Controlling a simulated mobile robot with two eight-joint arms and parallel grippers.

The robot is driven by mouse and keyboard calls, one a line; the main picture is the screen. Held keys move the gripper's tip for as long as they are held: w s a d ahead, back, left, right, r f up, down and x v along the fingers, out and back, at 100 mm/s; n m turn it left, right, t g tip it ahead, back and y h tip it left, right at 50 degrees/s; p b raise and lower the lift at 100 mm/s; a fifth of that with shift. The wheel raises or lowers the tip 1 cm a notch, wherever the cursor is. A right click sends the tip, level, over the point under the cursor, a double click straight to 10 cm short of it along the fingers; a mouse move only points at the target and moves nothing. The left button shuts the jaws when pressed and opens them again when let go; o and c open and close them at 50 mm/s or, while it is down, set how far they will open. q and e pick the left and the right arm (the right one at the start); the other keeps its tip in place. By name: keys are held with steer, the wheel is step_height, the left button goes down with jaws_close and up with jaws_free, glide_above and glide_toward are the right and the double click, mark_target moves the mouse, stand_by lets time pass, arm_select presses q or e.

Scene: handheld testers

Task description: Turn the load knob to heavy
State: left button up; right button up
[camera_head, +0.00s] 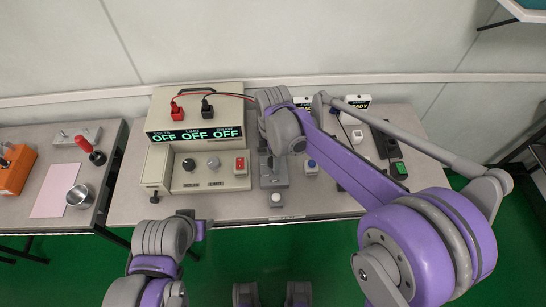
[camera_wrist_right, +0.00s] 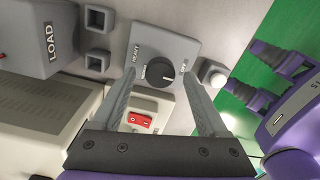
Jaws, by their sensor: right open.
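In the right wrist view, the dark round load knob (camera_wrist_right: 161,72) sits on a grey panel (camera_wrist_right: 170,42) with "HEAVY" printed on its left part and another, unclear label at its right. My right gripper (camera_wrist_right: 159,78) is open, with one finger on either side of the knob. I cannot tell whether the fingers touch it or exactly where its pointer aims. In the head view, the grey knob unit (camera_head: 274,181) is partly covered by my right wrist, and the knob itself is hidden. My left arm shows at lower left, but its fingertips are not visible.
A white button (camera_wrist_right: 213,74) is right of the knob panel. A "LOAD" box (camera_wrist_right: 36,36) is at the left. The beige tester (camera_head: 195,132) shows several "OFF" readouts, with a knob console (camera_head: 210,184) in front.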

steer(key=shift+f, duration=0.25)
jaws_close()
